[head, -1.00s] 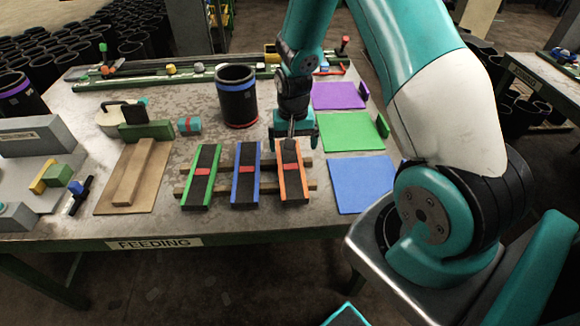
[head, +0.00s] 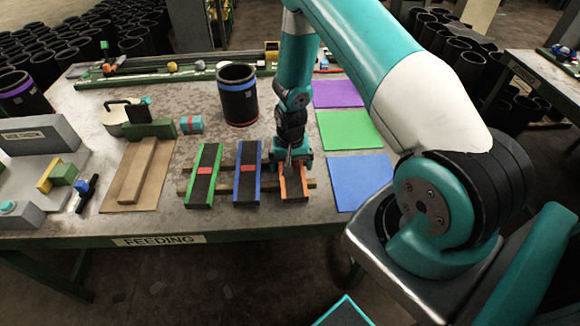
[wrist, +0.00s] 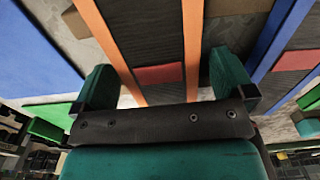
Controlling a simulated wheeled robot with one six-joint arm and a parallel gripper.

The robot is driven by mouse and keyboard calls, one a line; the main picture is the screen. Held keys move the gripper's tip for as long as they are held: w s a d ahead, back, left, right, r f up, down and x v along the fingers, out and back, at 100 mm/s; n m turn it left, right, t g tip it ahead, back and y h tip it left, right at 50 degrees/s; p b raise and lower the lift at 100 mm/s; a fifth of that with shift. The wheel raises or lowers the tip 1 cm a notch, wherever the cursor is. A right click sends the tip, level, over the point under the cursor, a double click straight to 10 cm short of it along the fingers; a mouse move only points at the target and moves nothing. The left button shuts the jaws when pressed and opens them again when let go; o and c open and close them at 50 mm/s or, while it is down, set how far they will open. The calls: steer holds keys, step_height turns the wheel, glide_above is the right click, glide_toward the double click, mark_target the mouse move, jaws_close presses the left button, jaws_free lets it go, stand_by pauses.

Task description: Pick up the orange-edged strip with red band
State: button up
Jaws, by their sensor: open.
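The orange-edged strip (head: 294,194) lies on wooden rails at the right end of a row of three strips. Its red band (wrist: 160,74) shows in the wrist view but is hidden behind my gripper in the head view. My gripper (head: 292,167) is open and low over this strip. In the wrist view the fingers of my gripper (wrist: 165,82) appear on either side of the orange-edged strip (wrist: 145,28). The right finger lies towards the gap beside the blue-edged strip. I cannot tell whether the fingers touch anything.
The blue-edged strip (head: 246,172) is close on the left, with the green-edged strip (head: 206,176) beyond it. A blue mat (head: 361,182) lies to the right, with green (head: 348,131) and purple mats (head: 337,93) behind. A black cylinder (head: 238,101) stands behind the strips.

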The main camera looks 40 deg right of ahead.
steer(key=c, duration=0.9)
steer(key=shift+c, duration=0.3)
steer(key=shift+r, duration=0.15)
